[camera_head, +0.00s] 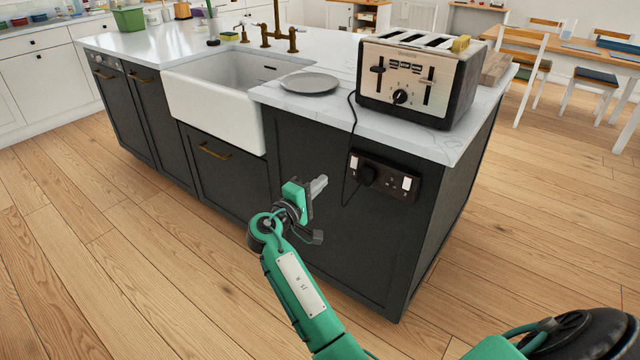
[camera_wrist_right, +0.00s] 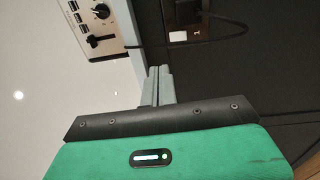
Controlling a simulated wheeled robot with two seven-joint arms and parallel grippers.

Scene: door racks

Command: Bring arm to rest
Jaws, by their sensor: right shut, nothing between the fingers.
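My right arm reaches up from the bottom of the head view, in front of the dark island. My right gripper (camera_head: 319,185) is shut and empty, with its fingers together. It is in front of the island's dark side panel, left of and a little below the power socket. In the right wrist view the closed fingers (camera_wrist_right: 158,86) point towards the island, with the socket (camera_wrist_right: 190,32) up and to the right of them. My left gripper is not in view.
A toaster (camera_head: 416,75) stands on the white countertop (camera_head: 330,109), its cord hanging to the socket (camera_head: 383,177). A grey plate (camera_head: 310,83) lies beside the white sink (camera_head: 215,110). The wooden floor (camera_head: 120,260) left of the arm is clear. A table and chairs stand at the back right.

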